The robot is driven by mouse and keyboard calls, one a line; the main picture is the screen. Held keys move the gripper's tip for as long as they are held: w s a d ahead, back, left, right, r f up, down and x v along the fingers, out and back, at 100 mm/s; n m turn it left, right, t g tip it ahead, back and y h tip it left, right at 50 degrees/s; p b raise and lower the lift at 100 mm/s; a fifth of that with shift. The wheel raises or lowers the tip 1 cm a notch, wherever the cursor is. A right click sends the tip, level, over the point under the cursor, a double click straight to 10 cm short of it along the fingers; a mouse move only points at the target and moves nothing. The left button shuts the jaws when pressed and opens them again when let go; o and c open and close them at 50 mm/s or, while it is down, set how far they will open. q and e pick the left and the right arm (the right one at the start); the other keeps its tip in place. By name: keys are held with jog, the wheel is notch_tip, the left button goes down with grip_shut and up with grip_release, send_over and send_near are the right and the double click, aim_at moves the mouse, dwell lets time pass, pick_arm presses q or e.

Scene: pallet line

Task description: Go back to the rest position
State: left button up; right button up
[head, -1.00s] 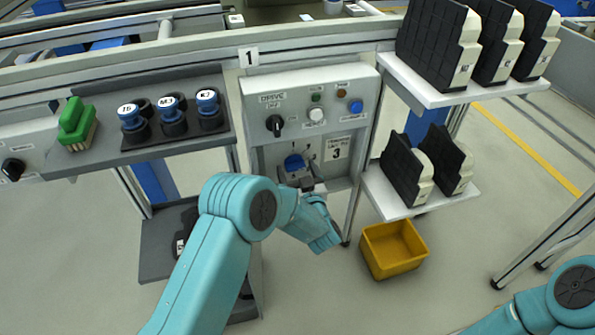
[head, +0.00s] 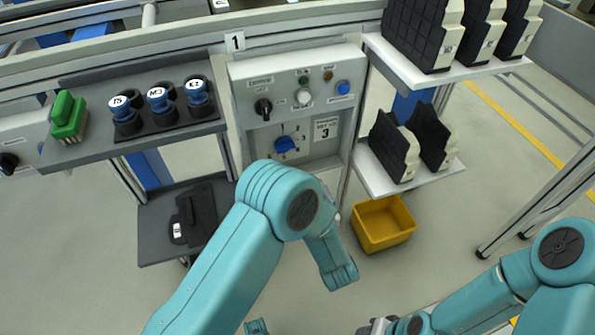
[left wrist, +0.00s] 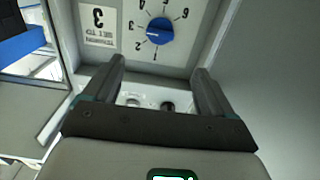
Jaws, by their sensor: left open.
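My left gripper (left wrist: 159,66) is open and empty in the left wrist view, its two dark fingers apart in front of the panel. Beyond them is the blue rotary knob (left wrist: 159,30), ringed by numbers, with nothing touching it. Its light mark lies on the side of 2 and 3; I cannot tell exactly which. My right gripper (head: 375,327) is only partly seen at the bottom edge.
The control panel (head: 345,65) has a black switch and several buttons. A shelf (head: 75,150) at left holds a green object and several blue-topped pieces. Shelves at right hold black-and-cream units (head: 392,150). A yellow bin (head: 382,222) stands on the floor.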

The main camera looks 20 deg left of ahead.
pick_arm(q)
jog(key=shift+v, duration=0.95)
